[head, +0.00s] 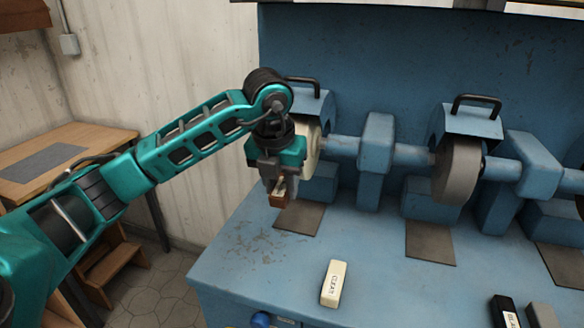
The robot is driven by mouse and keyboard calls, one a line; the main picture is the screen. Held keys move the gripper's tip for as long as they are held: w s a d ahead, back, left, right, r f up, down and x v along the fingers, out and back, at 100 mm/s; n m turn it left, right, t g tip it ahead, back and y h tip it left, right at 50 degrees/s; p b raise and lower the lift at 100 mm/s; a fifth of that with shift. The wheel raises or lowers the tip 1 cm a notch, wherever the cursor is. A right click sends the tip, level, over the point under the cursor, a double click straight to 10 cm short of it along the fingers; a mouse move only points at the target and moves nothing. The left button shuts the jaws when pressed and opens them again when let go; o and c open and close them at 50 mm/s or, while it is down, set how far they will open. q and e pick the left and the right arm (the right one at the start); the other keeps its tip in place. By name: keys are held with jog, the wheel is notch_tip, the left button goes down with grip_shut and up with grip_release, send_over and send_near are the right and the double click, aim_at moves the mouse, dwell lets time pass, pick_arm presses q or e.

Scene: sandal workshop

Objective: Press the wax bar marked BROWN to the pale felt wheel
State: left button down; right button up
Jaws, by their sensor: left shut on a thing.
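My left gripper (279,186) is shut on a small brown bar (280,200) with a pale label, whose lettering is too small to read. It holds the bar above the blue bench, in front of the pale wheel (314,146). The wheel sits under a blue hood at the left end of the machine's shaft, and my gripper hides much of it. I cannot tell whether the bar touches the wheel. My right gripper is not in view.
A grey wheel (457,169) is mounted further right. A cream bar marked CLEAR (334,284) lies on the blue bench (240,262). A wooden table (98,140) stands at left.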

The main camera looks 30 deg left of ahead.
pick_arm(q)
jog(key=shift+s, duration=0.1)
jog(key=shift+s+d+f+b, duration=0.15)
jog(key=shift+s+f+b, duration=0.15)
jog(key=shift+s, duration=0.3)
jog(key=s, duration=0.1)
jog(key=s+d+b, duration=0.1)
jog(key=s, duration=0.1)
jog(key=s+f, duration=0.1)
jog(key=s, duration=0.1)
jog(key=shift+s+d+b, duration=0.1)
jog(key=shift+d+b, duration=0.05)
jog(key=shift+b, duration=0.15)
dwell(0.3)
